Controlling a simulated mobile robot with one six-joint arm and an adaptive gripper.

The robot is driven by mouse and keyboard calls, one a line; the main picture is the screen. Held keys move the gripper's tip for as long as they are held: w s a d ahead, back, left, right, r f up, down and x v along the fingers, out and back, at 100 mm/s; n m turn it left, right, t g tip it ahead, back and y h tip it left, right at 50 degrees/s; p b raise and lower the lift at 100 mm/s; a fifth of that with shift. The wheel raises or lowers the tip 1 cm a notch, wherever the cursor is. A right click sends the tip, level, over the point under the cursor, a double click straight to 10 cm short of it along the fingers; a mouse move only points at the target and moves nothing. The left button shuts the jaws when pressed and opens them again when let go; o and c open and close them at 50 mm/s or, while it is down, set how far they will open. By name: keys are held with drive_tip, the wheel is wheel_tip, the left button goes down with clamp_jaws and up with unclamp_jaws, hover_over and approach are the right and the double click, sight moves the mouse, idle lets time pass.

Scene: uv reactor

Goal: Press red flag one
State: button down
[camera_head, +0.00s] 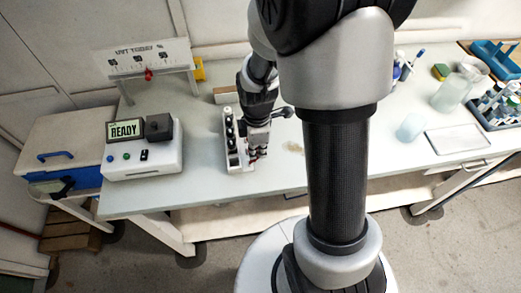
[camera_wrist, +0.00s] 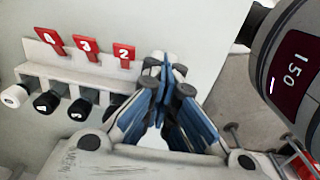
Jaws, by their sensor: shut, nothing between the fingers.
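A white bench unit (camera_wrist: 75,68) carries a row of red flags, and it also stands left of my gripper in the head view (camera_head: 230,140). In the wrist view I read flag 4 (camera_wrist: 49,40), flag 3 (camera_wrist: 84,45) and flag 2 (camera_wrist: 124,54). Flag 1 cannot be made out; my fingers cover the area right of flag 2. My gripper (camera_wrist: 163,66) is shut and empty, its tips just right of flag 2. I cannot tell whether they touch the unit. In the head view my gripper (camera_head: 257,140) is over the unit's right side.
Black knobs (camera_wrist: 47,102) and one white knob (camera_wrist: 14,96) line the unit's front. A dark round part with a red display (camera_wrist: 296,72) is at right. A box reading READY (camera_head: 126,130) stands left. Beakers (camera_head: 411,127) and a tube rack (camera_head: 497,105) stand right.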

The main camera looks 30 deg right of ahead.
drive_tip(key=shift+s+a+f, duration=0.25)
drive_tip(key=shift+a+f, duration=0.05)
drive_tip(key=shift+w+a+r, duration=0.15)
drive_tip(key=shift+a+r, duration=0.05)
drive_tip(key=shift+w+a+r+p, duration=0.4)
drive_tip(key=shift+a+r+p, duration=0.15)
drive_tip(key=shift+a+p, duration=0.05)
drive_tip(key=shift+w+a+r+p, duration=0.35)
drive_tip(key=shift+a+r+p, duration=0.15)
drive_tip(key=shift+a+p, duration=0.05)
wheel_tip(320, 180, up, 10)
drive_tip(key=s+d+p, duration=0.1)
drive_tip(key=d+p, duration=0.1)
drive_tip(key=shift+d+p, duration=0.4)
drive_tip(key=shift+s+f, duration=0.1)
drive_tip(key=w+a+f+h+p, duration=0.1)
drive_tip(key=w+a, duration=0.1)
drive_tip(key=a, duration=0.3)
drive_tip(key=w+a+f+g+h+p, duration=0.1)
drive_tip(key=w+a, duration=0.1)
drive_tip(key=a, duration=0.4)
drive_tip(key=shift+a+h, duration=0.25)
drive_tip(key=shift+h, duration=0.05)
drive_tip(key=shift+s, duration=0.1)
